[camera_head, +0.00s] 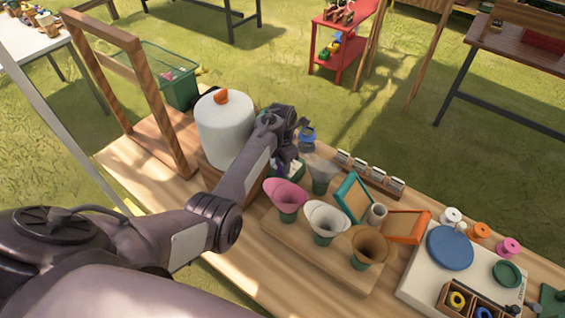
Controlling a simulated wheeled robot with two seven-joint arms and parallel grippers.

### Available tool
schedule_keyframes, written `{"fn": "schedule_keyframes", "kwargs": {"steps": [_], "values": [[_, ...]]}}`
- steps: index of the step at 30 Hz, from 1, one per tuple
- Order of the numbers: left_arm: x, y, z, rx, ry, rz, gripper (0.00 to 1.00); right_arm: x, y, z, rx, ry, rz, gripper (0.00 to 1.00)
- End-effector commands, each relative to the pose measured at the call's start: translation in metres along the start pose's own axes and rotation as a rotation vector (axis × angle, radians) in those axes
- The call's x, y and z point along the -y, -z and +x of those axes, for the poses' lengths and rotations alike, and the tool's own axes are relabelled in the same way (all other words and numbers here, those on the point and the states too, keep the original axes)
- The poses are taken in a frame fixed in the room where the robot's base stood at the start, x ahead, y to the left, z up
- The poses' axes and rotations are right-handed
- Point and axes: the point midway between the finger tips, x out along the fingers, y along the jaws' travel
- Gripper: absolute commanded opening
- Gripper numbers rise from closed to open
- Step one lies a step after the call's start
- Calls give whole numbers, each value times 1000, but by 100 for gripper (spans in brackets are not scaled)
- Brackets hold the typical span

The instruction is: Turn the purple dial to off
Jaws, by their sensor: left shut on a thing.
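My left arm comes in from the left and reaches over the wooden table. My left gripper (290,150) points down just right of the large white cylinder and is shut on the purple dial. Only a small purple patch of the dial (278,168) shows beside my arm, low by the green-and-white thing under the gripper. My arm and gripper hide most of the dial, so its setting cannot be read. My right gripper is not in view.
The white cylinder with an orange knob (225,130) stands close left of my gripper. Pink (288,192), white (325,220) and brown (368,246) cones stand in front. A blue item (307,138) is close right. A wooden frame (128,95) rises at left.

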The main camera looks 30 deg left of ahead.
Motion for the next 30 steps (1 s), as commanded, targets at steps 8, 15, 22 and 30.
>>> {"fn": "schedule_keyframes", "kwargs": {"steps": [8, 15, 22, 30], "values": [[0, 0, -1, -2, 0, 49, 8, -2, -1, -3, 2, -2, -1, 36], [0, 0, -2, -8, 1, 199, 8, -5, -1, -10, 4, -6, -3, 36], [0, -1, -2, -14, 0, 410, 8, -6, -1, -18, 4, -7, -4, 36], [-1, -1, -2, -22, 0, 668, 8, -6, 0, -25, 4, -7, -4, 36]]}}
